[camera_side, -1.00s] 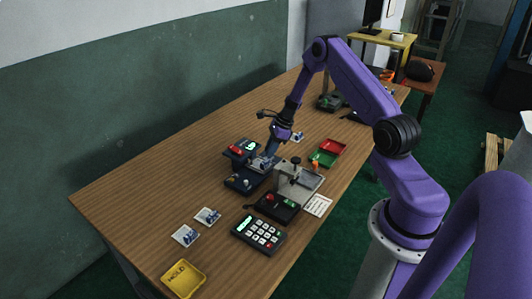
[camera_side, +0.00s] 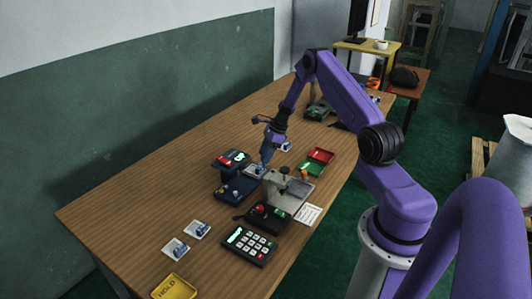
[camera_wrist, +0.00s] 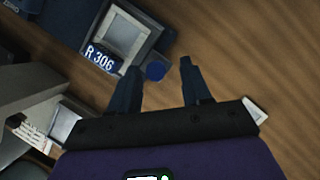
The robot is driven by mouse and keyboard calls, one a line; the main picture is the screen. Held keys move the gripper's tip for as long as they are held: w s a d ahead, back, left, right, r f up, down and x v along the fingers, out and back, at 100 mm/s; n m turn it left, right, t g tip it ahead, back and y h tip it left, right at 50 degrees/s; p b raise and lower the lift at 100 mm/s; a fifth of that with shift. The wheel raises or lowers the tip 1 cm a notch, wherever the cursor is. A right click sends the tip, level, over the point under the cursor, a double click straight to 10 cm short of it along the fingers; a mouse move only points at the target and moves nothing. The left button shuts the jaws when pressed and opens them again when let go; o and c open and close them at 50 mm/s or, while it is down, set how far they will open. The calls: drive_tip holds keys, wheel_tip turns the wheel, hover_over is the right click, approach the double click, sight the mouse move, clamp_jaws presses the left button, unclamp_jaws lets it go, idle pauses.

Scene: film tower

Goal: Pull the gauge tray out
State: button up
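The gauge tray (camera_wrist: 121,37) is a dark blue slide with a pale square window, an "R 306" label (camera_wrist: 102,57) and a round blue knob (camera_wrist: 155,71).
A grey clamp fixture (camera_side: 287,190) stands close on the right. A dark box with red and green buttons (camera_side: 268,215) and a keypad (camera_side: 249,245) lie in front. Red and green trays (camera_side: 316,160) are behind right. The table's left side is mostly bare wood.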

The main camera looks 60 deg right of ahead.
drive_tip(key=shift+r, duration=0.1)
drive_tip(key=v, duration=1.7)
drive_tip(key=shift+r, duration=0.2)
